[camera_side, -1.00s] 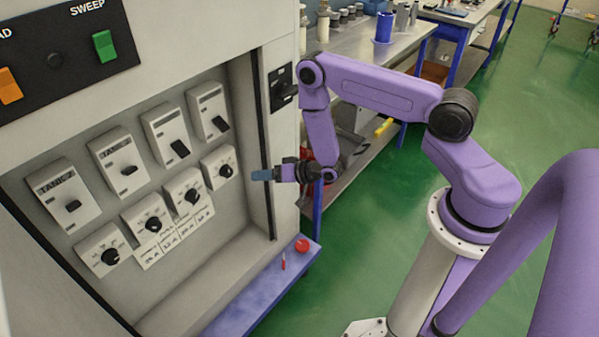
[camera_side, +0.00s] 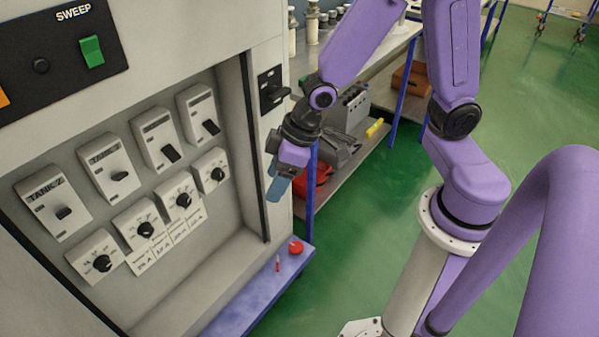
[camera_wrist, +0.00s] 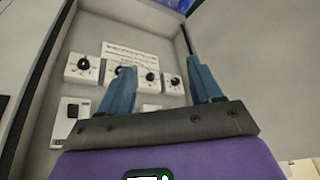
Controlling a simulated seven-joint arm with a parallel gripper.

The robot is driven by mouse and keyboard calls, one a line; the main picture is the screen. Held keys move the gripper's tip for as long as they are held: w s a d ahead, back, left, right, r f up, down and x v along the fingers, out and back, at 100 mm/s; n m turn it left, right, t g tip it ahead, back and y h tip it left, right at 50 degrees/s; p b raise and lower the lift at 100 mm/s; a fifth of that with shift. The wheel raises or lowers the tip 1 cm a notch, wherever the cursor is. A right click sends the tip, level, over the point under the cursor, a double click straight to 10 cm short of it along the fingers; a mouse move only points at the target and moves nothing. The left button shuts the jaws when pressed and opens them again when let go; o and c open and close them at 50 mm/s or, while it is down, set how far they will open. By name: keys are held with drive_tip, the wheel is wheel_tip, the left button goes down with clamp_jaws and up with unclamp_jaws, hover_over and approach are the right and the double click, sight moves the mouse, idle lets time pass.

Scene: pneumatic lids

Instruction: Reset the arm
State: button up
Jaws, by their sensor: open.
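My gripper (camera_side: 277,180) hangs in front of the right edge of the grey cabinet (camera_side: 180,55), fingers pointing down in the side view. Its two blue fingers stand apart with nothing between them in the wrist view (camera_wrist: 160,85). The cabinet's recessed panel holds a row of white switch boxes (camera_side: 108,165) with black levers and a row of white knob boxes (camera_side: 138,222) below. In the wrist view, my fingers partly hide the knob boxes (camera_wrist: 82,68).
A blue ledge (camera_side: 255,290) with a red button (camera_side: 296,247) juts out at the cabinet's foot. A black rotary switch (camera_side: 272,91) sits on the cabinet's right frame. A workbench (camera_side: 385,65) with goods on its lower shelf stands behind my arm.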

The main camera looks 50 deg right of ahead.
drive_tip(key=s+d+r+n+g+h, duration=0.1)
drive_tip(key=s+d+r+n, duration=0.1)
drive_tip(key=s, duration=0.6)
drive_tip(key=s+d+r+n+g+h, duration=0.1)
drive_tip(key=s+d+r+n+g, duration=0.1)
drive_tip(key=s+d+r, duration=0.3)
drive_tip(key=s+d+n, duration=0.1)
drive_tip(key=s, duration=0.2)
drive_tip(key=shift+s+d+r+h, duration=0.25)
drive_tip(key=shift+s+d+h, duration=0.1)
drive_tip(key=shift+d+h, duration=0.05)
drive_tip(key=shift+c, duration=0.3)
idle(0.4)
